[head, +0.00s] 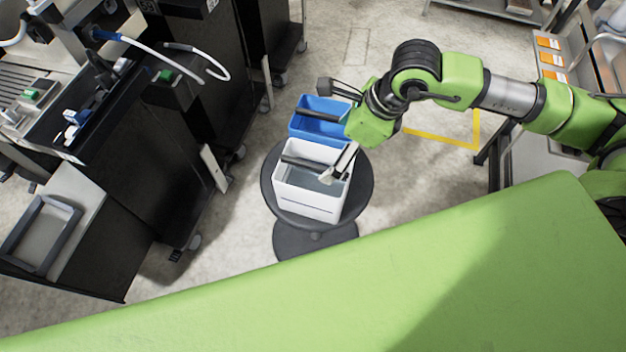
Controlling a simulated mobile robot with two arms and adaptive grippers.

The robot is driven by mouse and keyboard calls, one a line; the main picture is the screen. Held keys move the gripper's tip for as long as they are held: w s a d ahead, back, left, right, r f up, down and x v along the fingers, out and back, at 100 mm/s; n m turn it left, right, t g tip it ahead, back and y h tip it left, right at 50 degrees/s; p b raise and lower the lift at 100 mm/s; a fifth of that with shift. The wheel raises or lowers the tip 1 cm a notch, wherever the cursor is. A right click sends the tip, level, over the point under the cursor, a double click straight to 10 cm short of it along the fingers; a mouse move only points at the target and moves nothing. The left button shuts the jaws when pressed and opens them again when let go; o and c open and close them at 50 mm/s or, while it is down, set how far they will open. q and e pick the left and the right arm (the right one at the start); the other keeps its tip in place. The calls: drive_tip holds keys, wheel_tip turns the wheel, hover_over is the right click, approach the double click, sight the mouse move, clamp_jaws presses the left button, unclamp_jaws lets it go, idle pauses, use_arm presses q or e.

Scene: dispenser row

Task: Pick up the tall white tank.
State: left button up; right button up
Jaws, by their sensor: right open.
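The tall white tank (305,201) stands on a round dark stool (362,188) in the middle of the head view. It is open at the top, with a dark bar across it and grey inside. My right gripper (338,128) reaches in from the right, over the far right side of the white tank. Its fingers are spread apart, one by the blue tank and one over the white tank's right rim. It holds nothing; whether a finger touches the rim cannot be told. My left gripper is not in view.
A blue tank (318,128) with a dark bar stands just behind the white one. Black dispenser cabinets (160,150) with hoses line the left. A metal rack (560,60) with orange labels is at the far right. The floor right of the stool is clear.

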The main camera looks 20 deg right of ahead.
sight(318, 165)
drive_tip(key=x, duration=0.7)
drive_tip(key=shift+a+p, duration=0.15)
drive_tip(key=shift+p, duration=0.2)
drive_tip(key=shift+a+f+p, duration=0.2)
drive_tip(key=shift+f+p, duration=0.1)
drive_tip(key=shift+f, duration=0.15)
drive_tip(key=x, duration=0.3)
drive_tip(key=shift+w+f+p, duration=0.2)
drive_tip(key=shift+f+p, duration=0.05)
drive_tip(key=shift+p, duration=0.15)
drive_tip(key=shift+a+f, duration=0.1)
drive_tip(key=shift+f, duration=0.25)
drive_tip(key=shift+f+b, duration=0.2)
drive_tip(key=shift+b, duration=0.2)
drive_tip(key=c, duration=1.7)
drive_tip(key=shift+w+r, duration=0.15)
